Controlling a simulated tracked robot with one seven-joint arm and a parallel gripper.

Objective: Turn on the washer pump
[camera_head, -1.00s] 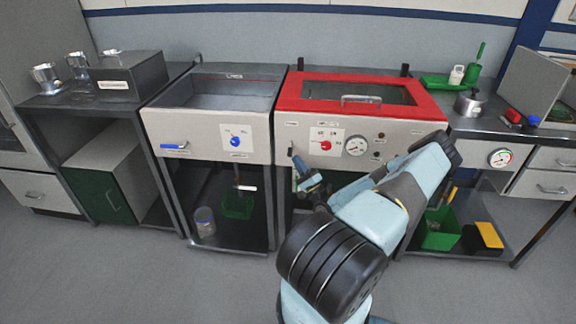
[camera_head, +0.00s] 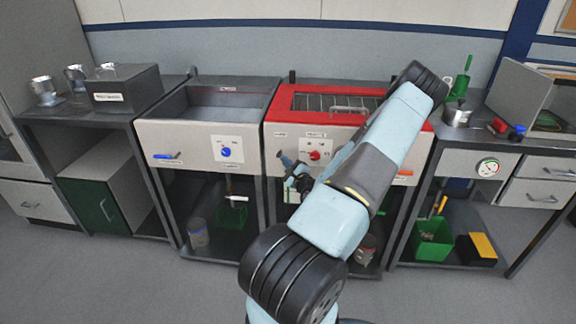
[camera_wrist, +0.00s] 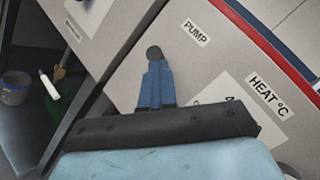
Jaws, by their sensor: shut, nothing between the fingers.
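The washer with the red lid frame (camera_head: 262,118) has a pale front panel with a red dial (camera_head: 314,156). In the wrist view its PUMP label (camera_wrist: 196,33) and HEAT °C label (camera_wrist: 268,96) are readable. My gripper (camera_head: 284,158) is shut and empty in front of the panel's left part, below the PUMP label. In the wrist view the blue fingers of my gripper (camera_wrist: 155,66) point up at a dark round piece (camera_wrist: 154,52), left of and below the PUMP label. I cannot tell whether they touch it. My arm hides the panel's right part.
A second open basin (camera_head: 228,104) with a blue dial (camera_head: 226,152) and blue handle stands to the left. A grey box (camera_head: 125,88) and metal cups are on the left bench. The floor in front is clear.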

